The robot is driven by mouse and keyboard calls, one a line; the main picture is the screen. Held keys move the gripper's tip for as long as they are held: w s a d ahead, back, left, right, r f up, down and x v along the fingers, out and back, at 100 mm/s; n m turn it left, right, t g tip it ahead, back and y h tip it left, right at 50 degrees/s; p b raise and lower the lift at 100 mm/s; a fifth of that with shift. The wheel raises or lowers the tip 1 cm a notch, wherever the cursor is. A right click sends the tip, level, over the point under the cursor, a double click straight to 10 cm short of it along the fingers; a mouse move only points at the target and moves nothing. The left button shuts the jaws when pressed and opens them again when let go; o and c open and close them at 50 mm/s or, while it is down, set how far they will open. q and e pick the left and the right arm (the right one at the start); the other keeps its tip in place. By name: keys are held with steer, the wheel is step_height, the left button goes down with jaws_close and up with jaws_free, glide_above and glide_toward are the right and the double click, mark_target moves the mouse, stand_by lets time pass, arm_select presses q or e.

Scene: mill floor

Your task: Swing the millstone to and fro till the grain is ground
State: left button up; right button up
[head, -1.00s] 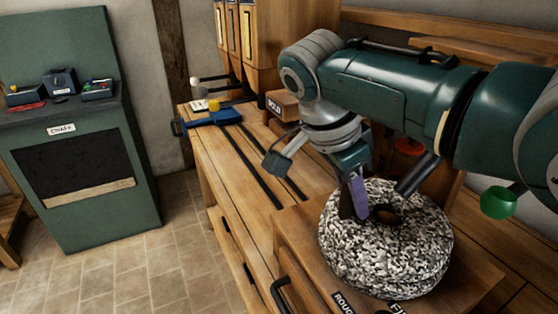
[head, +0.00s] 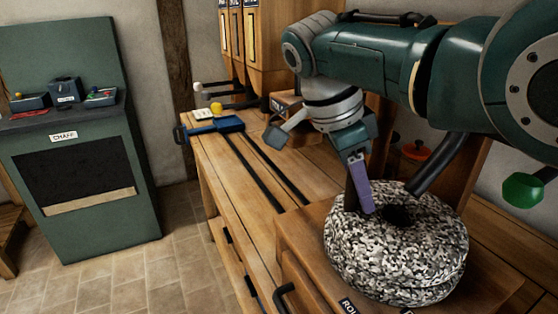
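The millstone (head: 395,255) is a round, black-and-white speckled stone with a dark eye in its top. It lies on a wooden bed (head: 300,240) at the right of the bench. My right gripper (head: 359,187) points down at the stone's upper left, left of the eye. A purple-faced finger reaches the stone's top, with a dark upright piece close beside it. Whether that piece is a handle or the other finger is unclear, so the grip is unclear. No grain or meal is clearly visible. My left gripper is out of view.
A dark slanted bar (head: 437,163) ends near the stone's eye. A green knob (head: 522,188) and a red-orange round thing (head: 416,150) stand behind. A blue tool (head: 217,126) lies at the bench's far left end. A green CHAFF cabinet (head: 130,150) stands left; the floor between is clear.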

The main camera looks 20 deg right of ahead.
steer(key=o, duration=0.4)
steer(key=shift+o, duration=0.2)
steer(key=v, duration=1)
